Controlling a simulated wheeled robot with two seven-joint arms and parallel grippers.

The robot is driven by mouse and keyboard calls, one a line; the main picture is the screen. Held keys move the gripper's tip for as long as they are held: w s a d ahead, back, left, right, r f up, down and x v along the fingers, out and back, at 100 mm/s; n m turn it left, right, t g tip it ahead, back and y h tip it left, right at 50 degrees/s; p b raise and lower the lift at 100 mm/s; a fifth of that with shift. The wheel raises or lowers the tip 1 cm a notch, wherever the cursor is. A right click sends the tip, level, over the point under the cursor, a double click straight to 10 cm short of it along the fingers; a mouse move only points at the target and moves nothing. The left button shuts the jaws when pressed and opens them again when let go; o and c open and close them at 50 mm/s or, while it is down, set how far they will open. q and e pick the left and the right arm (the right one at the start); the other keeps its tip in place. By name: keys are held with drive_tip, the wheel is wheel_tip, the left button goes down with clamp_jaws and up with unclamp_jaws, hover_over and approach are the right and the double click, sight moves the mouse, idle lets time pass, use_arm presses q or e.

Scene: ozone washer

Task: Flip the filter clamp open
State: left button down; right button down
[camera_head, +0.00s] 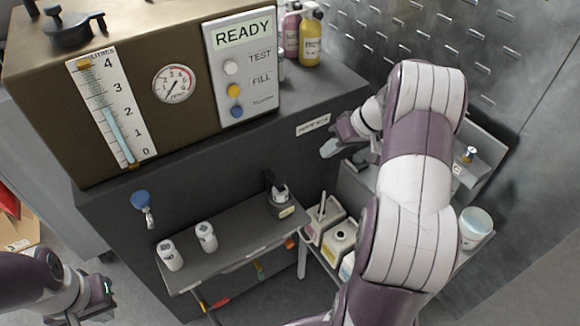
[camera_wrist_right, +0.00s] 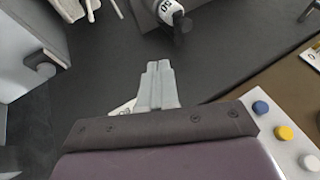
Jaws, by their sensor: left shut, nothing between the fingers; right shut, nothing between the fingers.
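I cannot tell for sure which part is the filter clamp. A small dark and white fitting with a label (camera_head: 281,198) stands at the right end of the grey shelf on the washer's front. It is probably the labelled fitting at the top edge of the right wrist view (camera_wrist_right: 168,12). My right gripper (camera_head: 330,149) is shut and empty beside the washer's right front, above and right of that fitting and apart from it. Its closed grey fingers show in the right wrist view (camera_wrist_right: 158,85). My left gripper (camera_head: 92,312) is low at the bottom left, shut and empty.
The washer panel (camera_head: 240,70) reads READY. Two white cups (camera_head: 170,255) (camera_head: 206,237) stand on the shelf, with a blue tap (camera_head: 141,203) above left. Containers (camera_head: 340,240) stand right of the shelf. Bottles (camera_head: 310,38) stand behind the panel.

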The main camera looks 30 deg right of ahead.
drive_tip(key=b, duration=0.1)
approach(274, 177)
drive_tip(key=s+d+f, duration=0.1)
drive_tip(key=d+f, duration=0.2)
drive_tip(key=a, duration=0.3)
drive_tip(key=shift+a+f+p, duration=0.15)
drive_tip(key=shift+p, duration=0.15)
